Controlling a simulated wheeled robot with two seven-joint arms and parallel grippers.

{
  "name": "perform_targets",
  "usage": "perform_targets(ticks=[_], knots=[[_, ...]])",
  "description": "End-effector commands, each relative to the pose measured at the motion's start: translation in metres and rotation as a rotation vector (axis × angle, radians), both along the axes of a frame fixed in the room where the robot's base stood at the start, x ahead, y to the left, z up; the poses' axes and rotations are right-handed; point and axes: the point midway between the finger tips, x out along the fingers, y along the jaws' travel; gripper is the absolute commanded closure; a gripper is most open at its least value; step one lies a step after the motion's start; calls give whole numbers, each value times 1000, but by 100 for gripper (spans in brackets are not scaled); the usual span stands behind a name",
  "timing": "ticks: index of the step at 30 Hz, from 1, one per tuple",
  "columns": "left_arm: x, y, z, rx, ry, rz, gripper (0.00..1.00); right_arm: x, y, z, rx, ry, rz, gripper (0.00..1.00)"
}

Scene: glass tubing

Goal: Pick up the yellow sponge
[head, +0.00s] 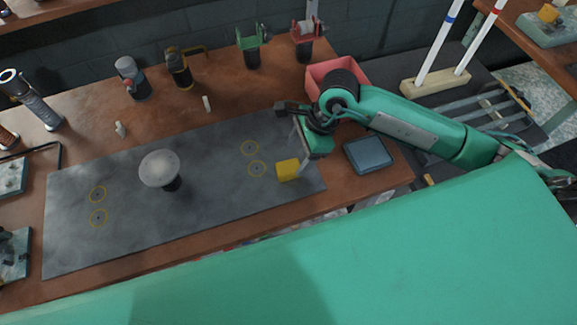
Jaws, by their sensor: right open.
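The yellow sponge (288,170) is a small block near the right end of the dark grey mat (225,205). My right gripper (299,153) is open beside the sponge's right side, with its pale fingers close to it. I cannot tell whether a finger touches the sponge. Nothing shows between the fingers. My left gripper is not in view.
A round grey disc on a dark stand (159,168) rises from the mat. A blue-grey box (369,154) and a red bin (322,72) are near my right arm. Bottles and tools line the back. The mat between disc and sponge is clear.

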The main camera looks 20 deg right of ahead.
Motion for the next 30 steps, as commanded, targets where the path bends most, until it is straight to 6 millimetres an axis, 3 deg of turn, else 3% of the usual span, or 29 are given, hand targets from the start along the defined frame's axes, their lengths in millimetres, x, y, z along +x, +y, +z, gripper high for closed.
perform_targets(ticks=[4,9,17,18,25,30], knots=[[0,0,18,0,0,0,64,-3,11,-15,2,7,0,34],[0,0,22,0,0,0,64,-2,18,-36,1,3,-1,34],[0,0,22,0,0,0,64,-1,19,-41,1,0,0,34],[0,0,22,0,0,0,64,-1,19,-41,1,0,0,36],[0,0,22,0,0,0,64,-1,19,-41,1,0,0,81],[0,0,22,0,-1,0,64,-1,19,-41,1,0,0,82]])
